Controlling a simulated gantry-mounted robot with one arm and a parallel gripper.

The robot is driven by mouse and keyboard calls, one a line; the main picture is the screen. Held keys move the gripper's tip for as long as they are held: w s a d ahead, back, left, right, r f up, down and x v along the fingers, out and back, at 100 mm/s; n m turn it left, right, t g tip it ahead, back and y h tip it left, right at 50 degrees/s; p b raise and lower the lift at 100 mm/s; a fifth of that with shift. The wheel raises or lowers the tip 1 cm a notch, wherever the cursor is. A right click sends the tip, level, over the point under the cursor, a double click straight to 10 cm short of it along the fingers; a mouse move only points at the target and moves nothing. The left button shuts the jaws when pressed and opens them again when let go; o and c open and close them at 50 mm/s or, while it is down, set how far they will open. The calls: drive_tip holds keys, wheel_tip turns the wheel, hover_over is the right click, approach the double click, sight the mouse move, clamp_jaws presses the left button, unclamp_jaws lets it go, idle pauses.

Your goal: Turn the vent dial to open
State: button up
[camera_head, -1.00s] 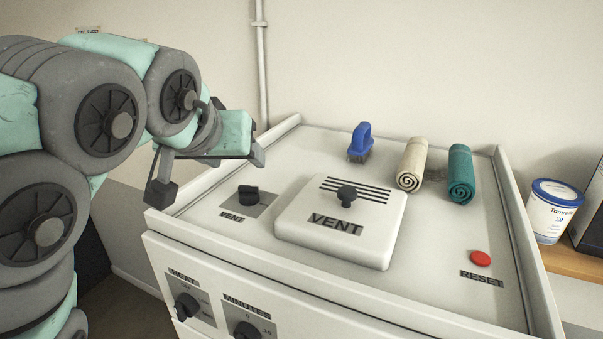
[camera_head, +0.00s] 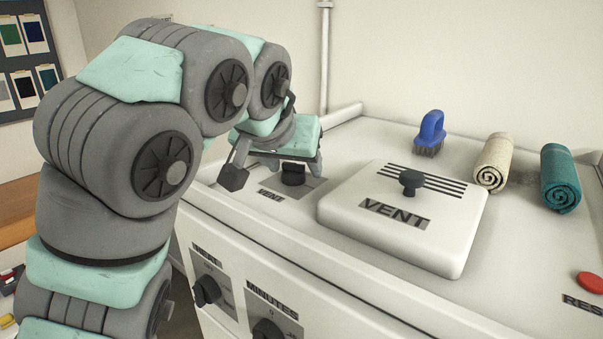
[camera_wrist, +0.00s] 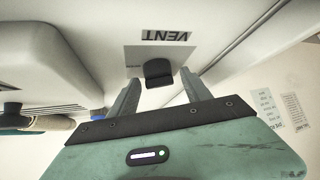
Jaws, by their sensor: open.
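The vent dial (camera_head: 293,174) is a black knob on a grey plate on top of the white machine, with a VENT label in front of it. In the wrist view the dial (camera_wrist: 158,72) shows between and just beyond the two fingertips. My gripper (camera_head: 276,174) is open, with one finger on each side of the dial; it also shows in the wrist view (camera_wrist: 159,82). I see no finger touching the dial. The gripper body hides part of the plate in the head view, and I cannot read any open mark.
A raised white VENT lid (camera_head: 340,205) with a black knob (camera_head: 411,181) stands close to the right of the dial. A blue brush (camera_head: 431,132), a cream roll (camera_head: 493,162), a teal roll (camera_head: 560,178) and a red RESET button (camera_head: 590,281) are farther right.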

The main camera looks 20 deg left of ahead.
drive_tip(key=shift+c, duration=0.5)
clamp_jaws()
